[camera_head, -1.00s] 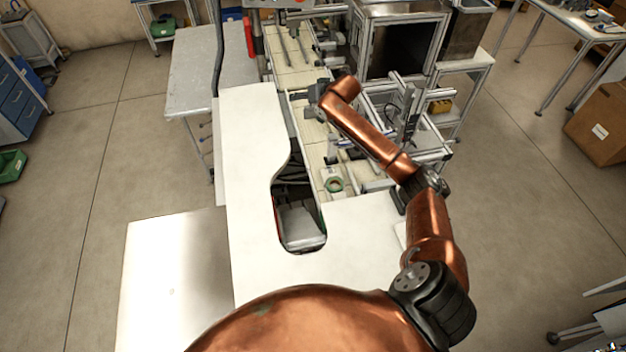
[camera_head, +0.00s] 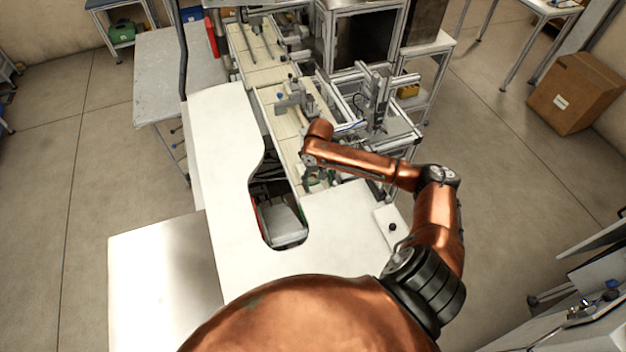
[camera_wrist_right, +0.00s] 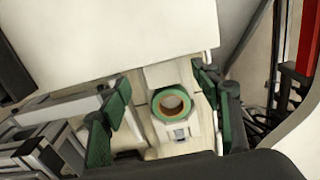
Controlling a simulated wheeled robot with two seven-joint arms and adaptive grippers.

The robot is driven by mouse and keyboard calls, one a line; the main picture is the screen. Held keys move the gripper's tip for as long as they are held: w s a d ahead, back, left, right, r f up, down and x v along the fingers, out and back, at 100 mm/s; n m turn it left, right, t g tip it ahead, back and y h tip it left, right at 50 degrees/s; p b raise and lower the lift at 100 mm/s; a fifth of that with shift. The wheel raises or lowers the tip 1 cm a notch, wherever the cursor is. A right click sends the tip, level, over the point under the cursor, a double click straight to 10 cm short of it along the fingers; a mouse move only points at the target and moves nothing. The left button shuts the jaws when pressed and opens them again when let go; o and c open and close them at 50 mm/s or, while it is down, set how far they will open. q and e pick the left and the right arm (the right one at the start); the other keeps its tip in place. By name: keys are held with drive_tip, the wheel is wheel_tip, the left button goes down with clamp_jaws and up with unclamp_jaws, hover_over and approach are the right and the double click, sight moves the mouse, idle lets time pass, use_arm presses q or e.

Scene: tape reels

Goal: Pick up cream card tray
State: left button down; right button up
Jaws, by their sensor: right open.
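In the right wrist view, a pale cream tray-like piece (camera_wrist_right: 160,76) lies on the conveyor, with a green tape reel (camera_wrist_right: 172,105) with a tan inner ring on it. I take this piece to be the cream card tray, but its full outline is unclear. My right gripper (camera_wrist_right: 162,97) is open, with its green finger pads on either side of the reel and piece. Nothing shows held between them. In the head view, my right gripper (camera_head: 315,178) is over the near end of the conveyor and mostly hides the reel. My left gripper is out of view.
A white worktop (camera_head: 225,150) with a rounded cutout borders the conveyor (camera_head: 283,98). Metal frames (camera_head: 375,105) stand on the conveyor's right side. A cardboard box (camera_head: 577,92) sits on the floor at far right. A small white plate with a black knob (camera_head: 392,227) lies by my right arm.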

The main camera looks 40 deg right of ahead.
sight(318, 191)
drive_tip(key=shift+f, duration=2.7)
drive_tip(key=c, duration=1.4)
